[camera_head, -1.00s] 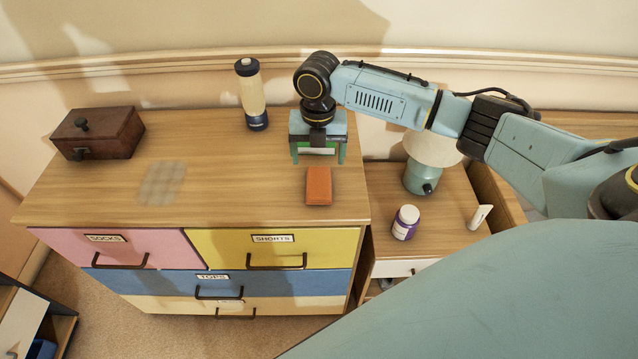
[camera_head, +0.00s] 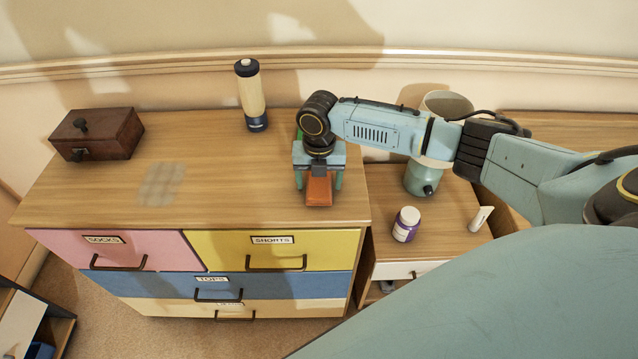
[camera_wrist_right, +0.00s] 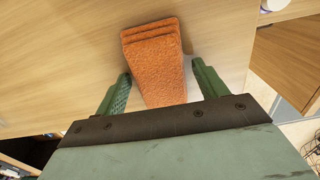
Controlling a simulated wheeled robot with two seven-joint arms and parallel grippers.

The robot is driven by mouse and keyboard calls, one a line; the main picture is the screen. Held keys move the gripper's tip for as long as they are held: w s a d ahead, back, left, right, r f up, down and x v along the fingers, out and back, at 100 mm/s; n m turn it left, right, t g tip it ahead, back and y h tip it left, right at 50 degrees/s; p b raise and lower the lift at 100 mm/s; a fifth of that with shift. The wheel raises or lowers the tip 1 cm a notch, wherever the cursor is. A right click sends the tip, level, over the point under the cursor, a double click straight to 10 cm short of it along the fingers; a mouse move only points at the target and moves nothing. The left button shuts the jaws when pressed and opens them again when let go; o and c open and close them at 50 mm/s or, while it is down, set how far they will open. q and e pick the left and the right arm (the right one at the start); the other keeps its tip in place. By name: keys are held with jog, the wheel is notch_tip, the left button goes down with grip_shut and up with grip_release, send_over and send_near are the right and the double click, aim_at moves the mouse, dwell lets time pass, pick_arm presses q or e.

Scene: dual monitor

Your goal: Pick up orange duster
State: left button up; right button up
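The orange duster (camera_head: 319,190) lies on the wooden dresser top near its front right corner. In the right wrist view the duster (camera_wrist_right: 155,62) shows as a rough orange block with stepped layers at its far end. My right gripper (camera_head: 319,184) is over the duster. In the right wrist view my right gripper (camera_wrist_right: 160,85) is open, with one green finger on each side of the duster's near part. A gap shows between the right finger and the duster; the left finger is closer to it. My left gripper is not in view.
A dark wooden box (camera_head: 97,133) stands at the left of the dresser top (camera_head: 230,190), a bottle (camera_head: 251,95) at the back. A pill bottle (camera_head: 406,224), a white tube (camera_head: 480,218) and a lamp (camera_head: 424,178) stand on the lower nightstand at right. The dresser's middle is clear.

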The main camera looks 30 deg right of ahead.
aim_at(319, 180)
jog(key=c, duration=0.8)
jog(key=shift+r, duration=0.1)
notch_tip(319, 180, up, 10)
jog(key=shift+f+p, duration=0.1)
jog(key=shift+p, duration=0.5)
